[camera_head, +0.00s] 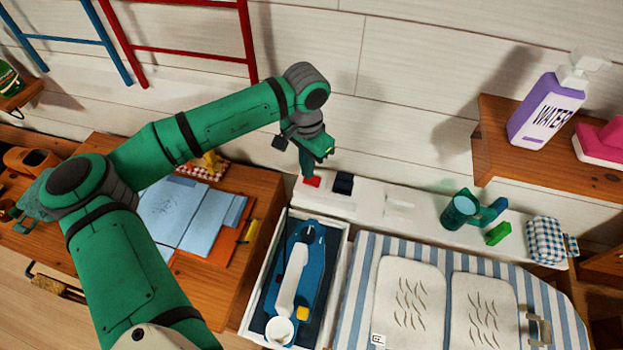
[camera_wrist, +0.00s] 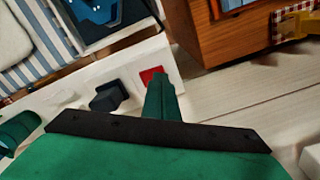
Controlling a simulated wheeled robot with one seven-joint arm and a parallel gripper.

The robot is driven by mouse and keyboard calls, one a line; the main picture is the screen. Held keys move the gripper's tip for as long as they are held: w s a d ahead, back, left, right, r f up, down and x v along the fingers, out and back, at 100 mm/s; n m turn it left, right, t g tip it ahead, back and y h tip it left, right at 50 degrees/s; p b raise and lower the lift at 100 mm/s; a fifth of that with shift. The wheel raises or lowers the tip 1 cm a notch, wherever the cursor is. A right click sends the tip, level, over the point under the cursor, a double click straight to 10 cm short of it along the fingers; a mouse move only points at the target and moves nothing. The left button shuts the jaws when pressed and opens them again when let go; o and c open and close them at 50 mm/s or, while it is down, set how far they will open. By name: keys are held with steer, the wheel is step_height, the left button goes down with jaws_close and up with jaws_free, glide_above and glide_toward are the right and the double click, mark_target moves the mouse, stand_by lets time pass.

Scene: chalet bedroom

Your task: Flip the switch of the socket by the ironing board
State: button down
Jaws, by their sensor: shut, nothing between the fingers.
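The red switch (camera_head: 313,182) sits on a white ledge or panel (camera_head: 385,207) along the wall, beside a black plug (camera_head: 343,184). In the wrist view the red switch (camera_wrist: 149,73) shows just left of my fingertips, and the black plug (camera_wrist: 106,97) is further left. My gripper (camera_head: 306,172) is shut and empty, pointing down at the left edge of the red switch; it also shows in the wrist view (camera_wrist: 161,82). I cannot tell whether it touches the switch, and the switch's tilt is unclear. The striped ironing board (camera_head: 357,300) is at the lower right.
A white tray (camera_head: 341,268) holding a blue iron (camera_head: 301,265) stands below the switch. A wooden cabinet (camera_head: 262,190) with blue papers (camera_head: 185,215) is to the left.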

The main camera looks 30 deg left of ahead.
steer(key=shift+f, duration=0.6)
stand_by(0.4)
steer(key=shift+w+r, duration=0.2)
steer(key=shift+r, duration=0.45)
steer(key=shift+s+a+r, duration=0.2)
steer(key=shift+s+r, duration=0.05)
steer(key=shift+r, duration=0.3)
steer(key=shift+w+d+r, duration=0.1)
steer(key=shift+d+r, duration=0.25)
steer(key=shift+r, duration=0.5)
steer(key=shift+a+r, duration=0.15)
steer(key=shift+r, duration=1.3)
